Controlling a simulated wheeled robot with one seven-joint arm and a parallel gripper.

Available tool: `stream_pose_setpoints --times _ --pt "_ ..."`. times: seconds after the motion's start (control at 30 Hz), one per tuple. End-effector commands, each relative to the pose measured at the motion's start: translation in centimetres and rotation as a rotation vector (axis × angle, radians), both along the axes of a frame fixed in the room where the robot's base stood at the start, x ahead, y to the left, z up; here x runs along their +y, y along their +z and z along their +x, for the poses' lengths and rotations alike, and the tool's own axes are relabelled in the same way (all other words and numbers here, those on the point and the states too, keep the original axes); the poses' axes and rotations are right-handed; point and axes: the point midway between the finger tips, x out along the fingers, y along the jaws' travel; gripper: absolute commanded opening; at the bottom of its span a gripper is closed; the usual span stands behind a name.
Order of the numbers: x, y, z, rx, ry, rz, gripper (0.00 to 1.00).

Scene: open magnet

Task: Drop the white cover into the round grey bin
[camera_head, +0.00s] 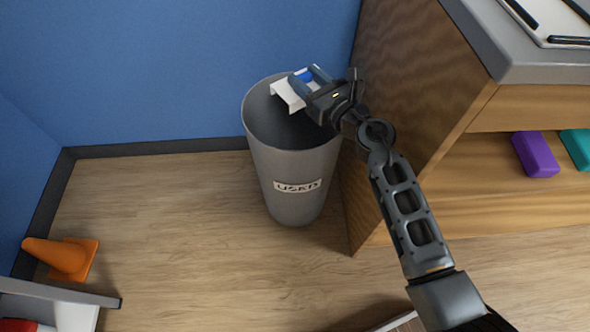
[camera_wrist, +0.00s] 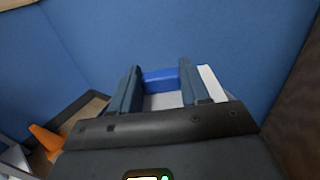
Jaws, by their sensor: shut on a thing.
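The white cover (camera_head: 287,94), with a blue part on it, is held by my gripper (camera_head: 308,84) over the mouth of the round grey bin (camera_head: 293,165). The bin stands upright on the floor against the blue wall and has a label reading roughly "USED". In the wrist view, the two fingers of my gripper (camera_wrist: 160,88) are shut on the cover, whose white side (camera_wrist: 211,83) shows beside the right finger. The blue part shows between the fingers. The bin's inside is partly hidden by the cover and gripper.
A wooden cabinet (camera_head: 405,100) with a grey top stands right beside the bin. Purple (camera_head: 535,154) and teal (camera_head: 577,148) blocks lie on its shelf. An orange cone (camera_head: 62,256) lies on its side at the left.

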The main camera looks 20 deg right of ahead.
Motion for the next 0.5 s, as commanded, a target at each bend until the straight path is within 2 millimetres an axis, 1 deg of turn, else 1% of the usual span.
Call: stream_pose_setpoints --times 0.27,0.5 --pt "0.0 -1.1 0.2 -0.001 -0.002 0.000 0.17" --pt "-0.1 -3.5 0.2 -0.001 -0.003 0.000 0.17"
